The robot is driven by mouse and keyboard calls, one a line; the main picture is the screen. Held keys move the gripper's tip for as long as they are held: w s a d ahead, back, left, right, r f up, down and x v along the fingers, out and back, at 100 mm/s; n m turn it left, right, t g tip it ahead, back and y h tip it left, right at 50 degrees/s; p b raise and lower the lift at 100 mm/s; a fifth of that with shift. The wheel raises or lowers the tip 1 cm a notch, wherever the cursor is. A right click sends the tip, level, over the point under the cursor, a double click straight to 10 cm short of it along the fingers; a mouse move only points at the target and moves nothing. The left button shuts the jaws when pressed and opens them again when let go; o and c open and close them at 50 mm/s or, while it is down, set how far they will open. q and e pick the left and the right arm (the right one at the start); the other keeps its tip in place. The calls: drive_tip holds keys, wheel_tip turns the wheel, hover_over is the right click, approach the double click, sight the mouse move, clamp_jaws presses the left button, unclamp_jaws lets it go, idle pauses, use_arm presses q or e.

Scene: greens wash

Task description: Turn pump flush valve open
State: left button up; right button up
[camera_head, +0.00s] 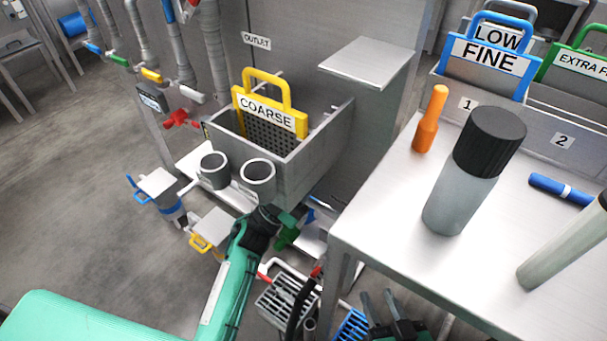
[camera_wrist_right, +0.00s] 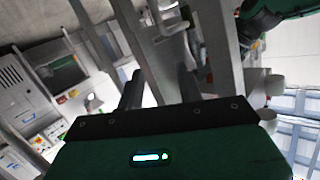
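I cannot say for sure which part is the pump flush valve. A red valve handle (camera_head: 179,118) sits on the piping left of the steel basin (camera_head: 315,150). A white pipe with red parts (camera_head: 277,266) runs low under the basin. My left gripper (camera_head: 288,228) is at the end of the green arm, below the basin's front; its fingers are mostly hidden.
The yellow COARSE screen (camera_head: 268,113) stands in the basin. Two grey cups (camera_head: 258,172) are at its front. The steel table (camera_head: 400,225) at right holds a grey bottle (camera_head: 457,200) and an orange-handled tool (camera_head: 429,122). Grey and blue baskets (camera_head: 350,325) sit low by my right gripper.

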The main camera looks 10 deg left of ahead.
use_arm(q)
clamp_jaws()
